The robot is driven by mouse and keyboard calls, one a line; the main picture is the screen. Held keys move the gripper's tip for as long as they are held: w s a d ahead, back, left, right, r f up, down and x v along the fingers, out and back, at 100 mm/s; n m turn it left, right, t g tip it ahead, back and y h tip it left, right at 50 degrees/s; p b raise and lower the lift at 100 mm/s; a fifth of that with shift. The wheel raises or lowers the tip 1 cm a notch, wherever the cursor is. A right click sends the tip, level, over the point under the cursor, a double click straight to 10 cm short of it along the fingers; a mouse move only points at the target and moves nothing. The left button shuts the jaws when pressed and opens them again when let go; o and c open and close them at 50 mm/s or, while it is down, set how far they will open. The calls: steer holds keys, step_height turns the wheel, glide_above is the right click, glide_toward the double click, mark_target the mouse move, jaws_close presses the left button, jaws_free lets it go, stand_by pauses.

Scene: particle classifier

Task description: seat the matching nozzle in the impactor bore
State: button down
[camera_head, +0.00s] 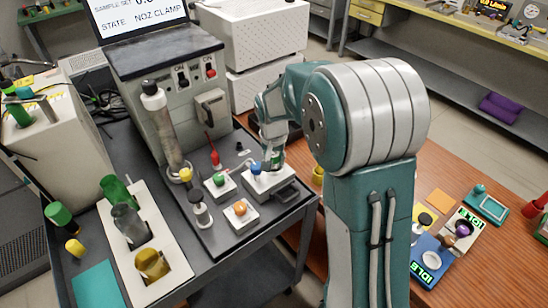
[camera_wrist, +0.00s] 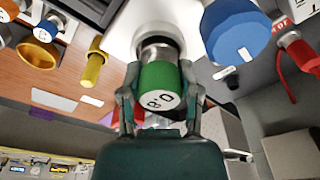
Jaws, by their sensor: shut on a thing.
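My gripper (camera_wrist: 162,110) is shut on a green-capped nozzle (camera_wrist: 160,85) with a metal body and a white label on its end. The label shows digits that look like 0 and 8, rotated. The nozzle's metal end meets a round opening in a white housing (camera_wrist: 122,32); how deep it sits I cannot tell. In the head view, my gripper (camera_head: 272,150) is over the right side of the instrument tray, beside a blue cap (camera_head: 256,168) on a white block. The held nozzle is mostly hidden there by the gripper.
Small white blocks with a green cap (camera_head: 220,180) and an orange cap (camera_head: 240,208) stand to the left. A tall grey cylinder (camera_head: 165,130) stands behind them. A holder (camera_head: 130,270) with green and yellow jars is front left.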

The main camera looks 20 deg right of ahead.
mark_target(274, 158)
steer(key=shift+c, duration=1.5)
jaws_free()
step_height(274, 158, up, 12)
steer(key=s, duration=0.2)
steer(key=s+r+n+t, duration=0.2)
steer(key=s, duration=1)
steer(key=s+r+n+t, duration=0.2)
steer(key=s, duration=1)
steer(key=shift+s+n+y, duration=0.25)
steer(key=shift+n+y, duration=0.05)
